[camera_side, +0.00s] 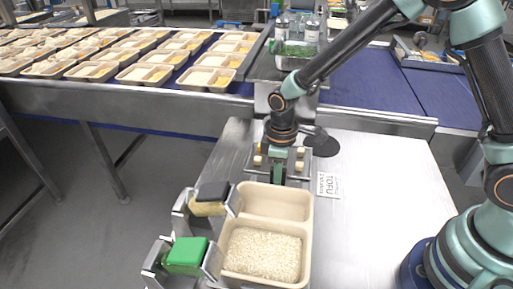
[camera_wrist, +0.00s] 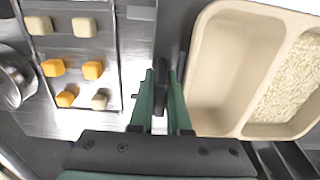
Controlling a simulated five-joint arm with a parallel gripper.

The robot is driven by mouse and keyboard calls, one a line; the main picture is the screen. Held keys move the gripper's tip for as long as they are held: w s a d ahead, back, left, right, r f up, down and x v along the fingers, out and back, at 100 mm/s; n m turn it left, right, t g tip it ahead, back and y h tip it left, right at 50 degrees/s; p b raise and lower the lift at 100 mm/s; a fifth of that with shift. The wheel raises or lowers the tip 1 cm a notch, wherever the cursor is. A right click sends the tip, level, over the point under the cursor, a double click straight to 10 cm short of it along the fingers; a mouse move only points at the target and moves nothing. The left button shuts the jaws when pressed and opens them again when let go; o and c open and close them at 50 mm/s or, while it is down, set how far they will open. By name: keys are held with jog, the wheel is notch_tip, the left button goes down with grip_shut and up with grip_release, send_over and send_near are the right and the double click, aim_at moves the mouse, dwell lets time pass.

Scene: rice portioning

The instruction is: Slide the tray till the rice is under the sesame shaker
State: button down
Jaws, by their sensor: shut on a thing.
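The beige tray (camera_side: 309,212) has two compartments and sits at the front of the steel table. White rice (camera_side: 262,254) fills its near compartment, and the far one is empty. In the wrist view the tray (camera_wrist: 202,45) is at the right, with the rice (camera_wrist: 292,85) in its far-right compartment. Left of the tray stand a black-topped shaker with tan contents (camera_side: 209,199) and a green one (camera_side: 187,254); which holds sesame I cannot read. The rice is beside the shakers.
A metal rack with pale and orange cubes (camera_wrist: 92,70) lies beside my gripper. A TOFU label (camera_side: 328,185) lies right of it. A dark round bowl (camera_side: 322,144) is behind. The table's right side is clear. A conveyor with filled trays (camera_side: 207,78) runs behind.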

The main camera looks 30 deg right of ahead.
jog(key=shift+w+d+r, duration=0.1)
jog(key=shift+w+d, duration=0.8)
jog(key=shift+w, duration=0.05)
jog(key=c, duration=1.2)
grip_release()
jog(key=shift+o, duration=0.2)
jog(key=shift+r, duration=0.1)
notch_tip(320, 180, up, 12)
